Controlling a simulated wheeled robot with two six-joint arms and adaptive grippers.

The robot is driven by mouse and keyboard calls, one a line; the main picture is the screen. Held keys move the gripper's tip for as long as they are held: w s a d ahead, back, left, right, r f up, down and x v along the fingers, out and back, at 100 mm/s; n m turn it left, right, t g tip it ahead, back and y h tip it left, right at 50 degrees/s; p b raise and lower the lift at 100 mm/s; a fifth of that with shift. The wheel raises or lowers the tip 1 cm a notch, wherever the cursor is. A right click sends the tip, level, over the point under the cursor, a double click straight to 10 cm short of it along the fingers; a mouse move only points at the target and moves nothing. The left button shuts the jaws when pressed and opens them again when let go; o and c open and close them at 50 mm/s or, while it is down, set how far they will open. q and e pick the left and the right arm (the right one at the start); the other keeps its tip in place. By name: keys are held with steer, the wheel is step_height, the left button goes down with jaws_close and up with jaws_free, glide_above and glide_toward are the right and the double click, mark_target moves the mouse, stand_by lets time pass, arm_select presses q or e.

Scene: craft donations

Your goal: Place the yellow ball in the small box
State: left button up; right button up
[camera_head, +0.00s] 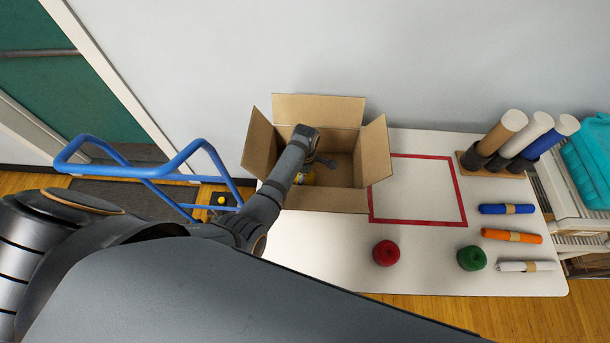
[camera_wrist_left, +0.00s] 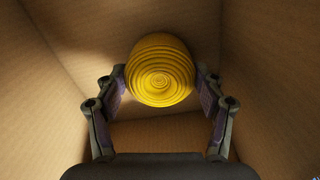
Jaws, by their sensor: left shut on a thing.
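The yellow ball (camera_wrist_left: 161,70) looks like wound yarn and sits between the two fingers of my left gripper (camera_wrist_left: 162,88), which is shut on it. In the head view a small part of the yellow ball (camera_head: 305,177) shows beside my left arm, inside the open cardboard box (camera_head: 335,200). My left gripper (camera_head: 312,165) reaches down into that box and is partly hidden by my arm. Cardboard walls surround the ball in the left wrist view. Whether the ball touches the box floor, I cannot tell. My right gripper is not in view.
A red ball (camera_head: 386,253) and a green ball (camera_head: 471,258) lie on the white table (camera_head: 330,250). A red taped square (camera_head: 463,200) is empty right of the box. Rolls (camera_head: 511,236) lie farther right. A blue cart handle (camera_head: 130,172) stands at left.

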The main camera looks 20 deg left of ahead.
arm_select(q)
steer(key=o, duration=0.8)
steer(key=shift+f, duration=0.15)
steer(key=o, duration=0.4)
steer(key=shift+o, duration=0.2)
steer(key=shift+r, duration=0.45)
step_height(320, 180, up, 12)
steer(key=shift+f, duration=0.25)
